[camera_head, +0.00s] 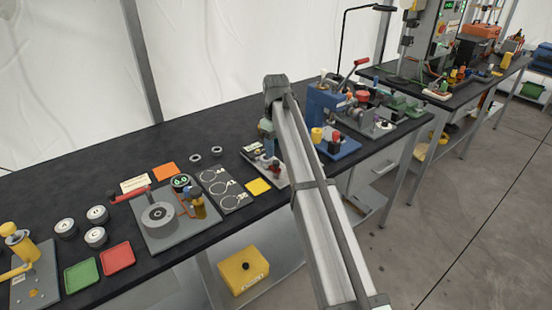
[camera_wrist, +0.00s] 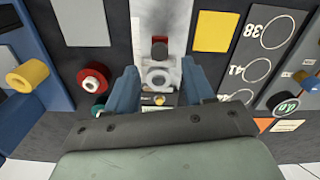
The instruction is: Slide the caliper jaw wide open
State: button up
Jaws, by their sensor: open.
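My gripper shows in the wrist view (camera_wrist: 160,72) as two blue fingers, spread apart. Between and beyond them is a light grey plate (camera_wrist: 148,25) carrying a dark red block (camera_wrist: 159,47) and a grey ring-shaped part (camera_wrist: 158,78). A small yellowish part (camera_wrist: 160,100) lies nearer the palm. I cannot make out which of these is the caliper jaw, nor how far it is open. In the head view the pale plate (camera_head: 276,181) is partly hidden behind my arm, and the gripper (camera_head: 266,130) is above it, its fingers unclear. No contact is discernible.
A grey board with marked circles (camera_head: 222,188) and a yellow square (camera_head: 258,186) lie left of the plate. A blue fixture (camera_head: 345,147) with yellow and red knobs stands to the right. Two small rings (camera_head: 216,151) lie behind the board. The bench's back left is clear.

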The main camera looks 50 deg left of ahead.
aim_at(276, 162)
jog(key=shift+f, duration=2.6)
jog(key=shift+c, duration=0.5)
jog(key=c, duration=0.8)
jog(key=shift+d, duration=1.2)
jog(key=shift+c, duration=0.2)
jog(key=shift+a, duration=0.1)
jog(key=o, duration=0.9)
jog(key=shift+o, duration=0.2)
jog(key=shift+r, duration=0.1)
